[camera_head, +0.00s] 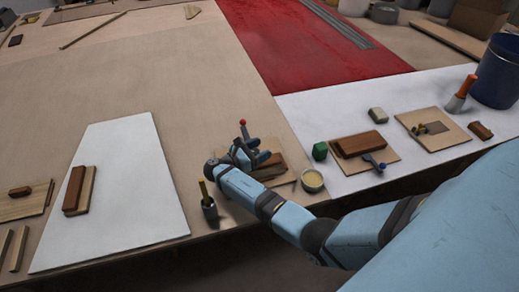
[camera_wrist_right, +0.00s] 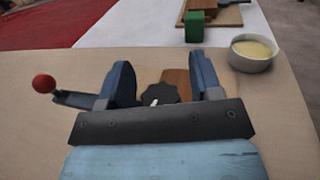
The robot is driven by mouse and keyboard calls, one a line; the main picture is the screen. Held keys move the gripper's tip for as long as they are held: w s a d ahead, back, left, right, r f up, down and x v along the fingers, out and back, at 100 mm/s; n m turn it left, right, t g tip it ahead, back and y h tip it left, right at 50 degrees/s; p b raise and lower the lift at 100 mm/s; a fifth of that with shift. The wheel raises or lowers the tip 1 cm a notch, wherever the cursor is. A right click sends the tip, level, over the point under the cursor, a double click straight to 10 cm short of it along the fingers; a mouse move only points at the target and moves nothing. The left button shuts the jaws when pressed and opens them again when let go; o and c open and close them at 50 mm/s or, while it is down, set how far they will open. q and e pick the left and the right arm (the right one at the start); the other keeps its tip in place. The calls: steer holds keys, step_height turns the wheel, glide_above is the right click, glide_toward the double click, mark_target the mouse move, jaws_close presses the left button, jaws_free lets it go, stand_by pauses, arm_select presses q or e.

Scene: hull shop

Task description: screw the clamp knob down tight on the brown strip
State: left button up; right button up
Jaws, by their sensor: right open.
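My right gripper (camera_head: 247,155) reaches in from the right over a small board near the front edge of the bench. In the right wrist view its two blue fingers (camera_wrist_right: 158,72) are open, one on each side of a black lobed clamp knob (camera_wrist_right: 160,94). I cannot tell whether either finger touches the knob. The brown strip (camera_wrist_right: 176,79) shows behind the knob, partly hidden by it and the fingers; its end also shows in the head view (camera_head: 273,161). A red ball (camera_head: 242,122) on a dark bar stands beside the gripper. The left gripper is out of view.
A bowl of pale paste (camera_head: 312,181) and a green block (camera_head: 320,151) stand right of the gripper. A pot with a brush (camera_head: 209,207) stands left of it. Another board with a brown block (camera_head: 360,143) lies further right. The bench beyond the gripper is largely clear.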

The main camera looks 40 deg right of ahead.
step_height(320, 180, up, 20)
steer(key=p, duration=0.1)
steer(key=shift+p, duration=0.4)
stand_by(0.4)
